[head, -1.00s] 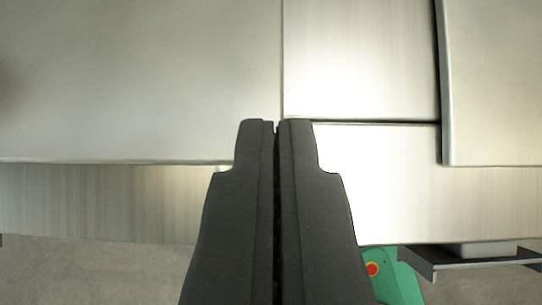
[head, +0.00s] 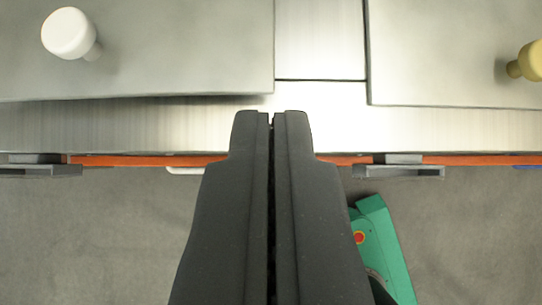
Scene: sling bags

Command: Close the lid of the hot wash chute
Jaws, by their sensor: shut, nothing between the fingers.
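A steel lid (head: 180,60) with a white knob (head: 69,34) lies at the upper left of the head view. A second steel lid (head: 440,70) with a yellow knob (head: 527,62) lies at the upper right, cut off by the picture edge. I cannot tell which one belongs to the hot wash chute, or whether either is fully closed. My gripper (head: 271,114) is shut and empty in the middle of the view. Its tips show over the steel front strip, near the left lid's front right corner and apart from both knobs.
The steel counter (head: 320,40) shows between the lids. An orange strip (head: 130,160) and grey brackets (head: 398,168) run along its front edge. A green object with a red button (head: 375,222) is below at the right. Grey floor (head: 90,240) is open at the left.

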